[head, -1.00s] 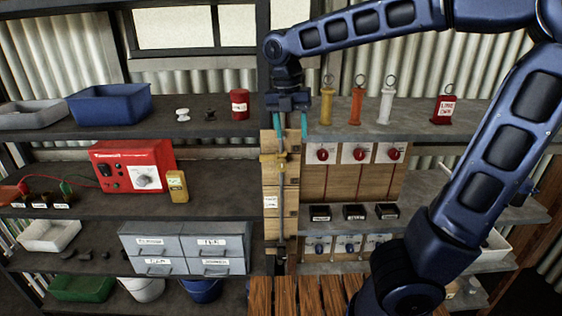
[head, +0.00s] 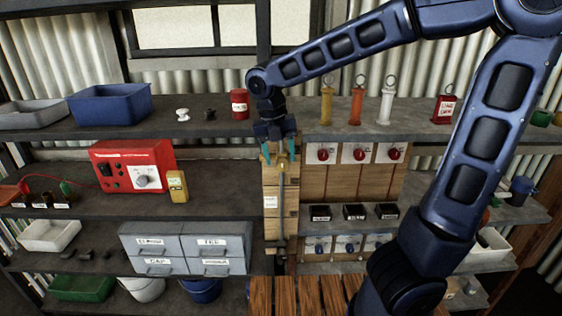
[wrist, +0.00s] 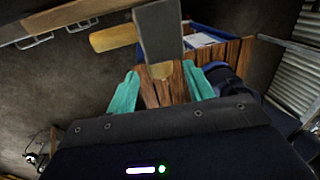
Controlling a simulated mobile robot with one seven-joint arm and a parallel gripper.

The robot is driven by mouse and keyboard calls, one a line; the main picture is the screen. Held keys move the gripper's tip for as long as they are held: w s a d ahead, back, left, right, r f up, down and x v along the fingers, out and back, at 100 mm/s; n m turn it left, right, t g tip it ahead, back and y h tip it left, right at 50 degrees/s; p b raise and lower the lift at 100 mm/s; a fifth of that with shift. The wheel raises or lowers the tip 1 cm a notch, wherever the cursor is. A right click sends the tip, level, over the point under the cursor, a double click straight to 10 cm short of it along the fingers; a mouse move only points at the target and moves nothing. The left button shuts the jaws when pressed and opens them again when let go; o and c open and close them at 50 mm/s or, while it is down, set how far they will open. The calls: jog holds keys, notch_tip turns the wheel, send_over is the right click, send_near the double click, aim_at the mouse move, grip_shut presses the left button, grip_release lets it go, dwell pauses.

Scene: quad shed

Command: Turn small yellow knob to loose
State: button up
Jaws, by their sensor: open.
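A dark upright bar (head: 281,205) stands against a wooden post (head: 270,225) with white labels. A small yellow piece (head: 283,161), likely the knob, sits at the bar's top. My gripper (head: 279,155) is over it, pointing down, with its teal fingers apart on either side. In the wrist view, my gripper (wrist: 163,86) is open with nothing held. A grey bar (wrist: 158,33) ends just beyond the fingers, with a small yellow piece (wrist: 160,71) under its end. A larger yellow cylinder (wrist: 113,37) sticks out to the left. I cannot tell whether the fingers touch anything, or the knob's turn.
To the left are a red box with a dial (head: 133,165), a yellow meter (head: 177,186) and grey drawers (head: 184,250). To the right, a panel has red knobs (head: 323,154), with black boxes (head: 354,212) below. A red can (head: 240,103) stands on the upper shelf.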

jog(key=shift+d+f, duration=0.25)
jog(key=shift+f, duration=0.85)
jog(key=shift+c, duration=0.2)
jog(key=c, duration=0.9)
